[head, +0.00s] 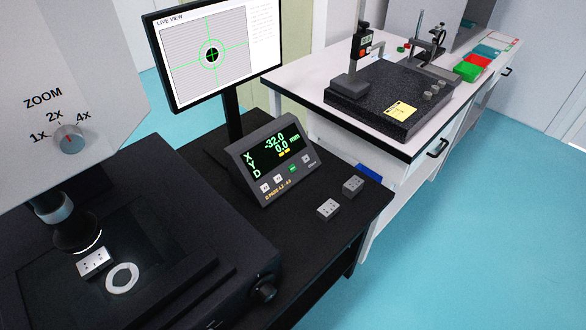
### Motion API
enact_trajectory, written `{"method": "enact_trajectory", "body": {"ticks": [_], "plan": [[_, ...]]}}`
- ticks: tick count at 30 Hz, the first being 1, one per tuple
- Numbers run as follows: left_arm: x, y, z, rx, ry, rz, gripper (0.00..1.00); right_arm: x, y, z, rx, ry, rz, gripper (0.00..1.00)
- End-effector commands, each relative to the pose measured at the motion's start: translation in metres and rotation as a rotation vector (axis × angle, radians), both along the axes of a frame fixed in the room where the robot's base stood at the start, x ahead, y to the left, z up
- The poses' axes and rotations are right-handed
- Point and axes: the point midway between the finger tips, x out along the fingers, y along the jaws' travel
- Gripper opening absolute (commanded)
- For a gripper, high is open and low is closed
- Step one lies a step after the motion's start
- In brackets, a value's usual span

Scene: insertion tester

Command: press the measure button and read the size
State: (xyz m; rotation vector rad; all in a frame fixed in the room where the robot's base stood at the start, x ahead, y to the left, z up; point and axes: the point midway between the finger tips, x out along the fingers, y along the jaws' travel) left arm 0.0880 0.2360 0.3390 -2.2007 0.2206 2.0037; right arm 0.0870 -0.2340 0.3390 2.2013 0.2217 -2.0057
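The readout box (270,160) stands on the black bench below the monitor. Its dark screen shows X -32.0 and Y 0.0 in green; the D row shows no number that I can make out. Below the screen is a row of small buttons, among them a green one (292,168); their labels are too small to read. The monitor (215,50) shows LIVE VIEW with a green crosshair and circles around a dark round spot. On the stage (150,235) lie a grey block with holes (94,262) and a pale ring (122,278). Neither gripper is in view.
The measuring microscope's head with its ZOOM knob (69,139) overhangs the stage at the left. Two small grey blocks (328,209) (353,185) sit right of the readout. A white bench behind holds a dark granite plate (385,105) and coloured bins (470,70). Blue floor is free at the right.

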Motion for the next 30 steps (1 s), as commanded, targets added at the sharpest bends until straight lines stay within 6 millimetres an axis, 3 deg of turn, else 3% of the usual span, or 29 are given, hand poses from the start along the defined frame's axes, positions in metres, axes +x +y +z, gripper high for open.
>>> {"method": "enact_trajectory", "body": {"ticks": [12, 30], "plan": [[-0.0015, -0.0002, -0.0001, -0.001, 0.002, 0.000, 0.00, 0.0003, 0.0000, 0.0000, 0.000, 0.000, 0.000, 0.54], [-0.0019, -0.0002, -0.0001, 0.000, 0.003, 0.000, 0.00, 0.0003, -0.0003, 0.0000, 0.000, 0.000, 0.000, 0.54]]}}
